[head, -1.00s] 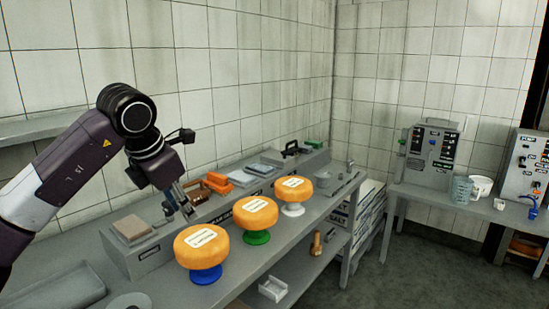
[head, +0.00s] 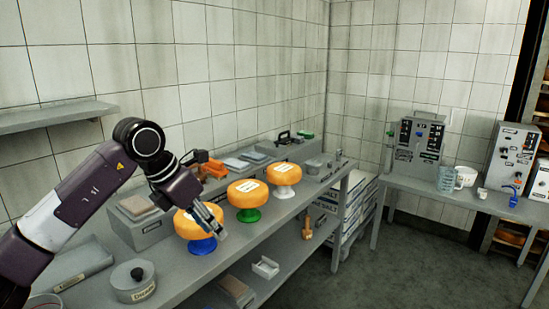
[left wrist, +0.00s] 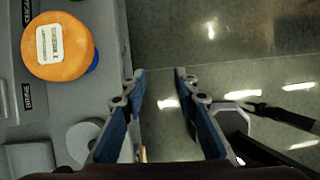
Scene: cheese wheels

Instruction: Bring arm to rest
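My left gripper (head: 213,220) is empty in the head view, its fingers overlapping the right side of the nearest orange cheese wheel (head: 187,223) on a blue stand (head: 203,246). In the left wrist view the left gripper (left wrist: 159,74) has its two fingers apart over grey floor, with nothing between them. That view also shows the wheel (left wrist: 62,65) at upper left, clear of the fingers. A second wheel (head: 247,197) sits on a green stand (head: 248,215), and a third (head: 284,176) on a white stand (head: 284,192). My right gripper does not show.
The grey bench (head: 165,266) carries a lidded round pot (head: 134,284) at front left and a box (head: 139,226) behind. A wall shelf (head: 50,117) is at upper left. A side table (head: 445,199) with machines stands at right. Open floor (head: 390,265) lies between.

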